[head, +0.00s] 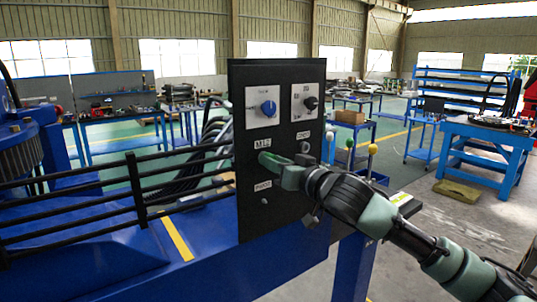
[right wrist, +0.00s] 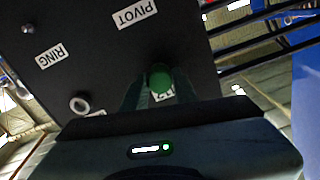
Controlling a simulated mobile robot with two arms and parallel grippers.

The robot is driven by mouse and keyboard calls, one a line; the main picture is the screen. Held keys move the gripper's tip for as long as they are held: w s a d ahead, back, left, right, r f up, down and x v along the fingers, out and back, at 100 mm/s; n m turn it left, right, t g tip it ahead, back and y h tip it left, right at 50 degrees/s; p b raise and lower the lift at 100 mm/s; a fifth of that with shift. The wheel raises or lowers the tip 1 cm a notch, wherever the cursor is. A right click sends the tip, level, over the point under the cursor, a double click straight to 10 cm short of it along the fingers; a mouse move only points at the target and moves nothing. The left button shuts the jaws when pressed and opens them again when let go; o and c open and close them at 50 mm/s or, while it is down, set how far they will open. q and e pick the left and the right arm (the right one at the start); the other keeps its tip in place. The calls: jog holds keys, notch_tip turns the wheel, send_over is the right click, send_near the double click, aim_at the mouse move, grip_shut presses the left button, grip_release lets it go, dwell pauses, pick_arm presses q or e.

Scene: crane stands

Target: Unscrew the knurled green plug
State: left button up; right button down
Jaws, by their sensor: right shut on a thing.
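The knurled green plug (right wrist: 160,77) shows in the right wrist view as a round green end between my two fingers, at the black panel (head: 250,215). My right gripper (head: 270,162) reaches in from the right in the head view, its fingertips at the panel just below the M12 label (head: 264,143). It is shut on the plug. The label behind the plug is partly hidden in the wrist view. My left gripper is not in view.
Two dials on white plates, one blue (head: 267,107) and one black (head: 311,103), sit above. A PIVOT label (head: 263,186) is below, and a light ring-shaped fitting (right wrist: 79,104) is nearby. Black rails (head: 90,185) run left; ball-topped levers (head: 373,149) stand right.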

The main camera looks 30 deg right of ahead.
jog(key=shift+f, duration=0.2)
jog(key=n+p, duration=0.2)
jog(key=n, duration=0.3)
jog(key=n+p, duration=0.2)
jog(key=n, duration=0.3)
jog(key=shift+n+p, duration=0.3)
jog(key=shift+p, duration=0.1)
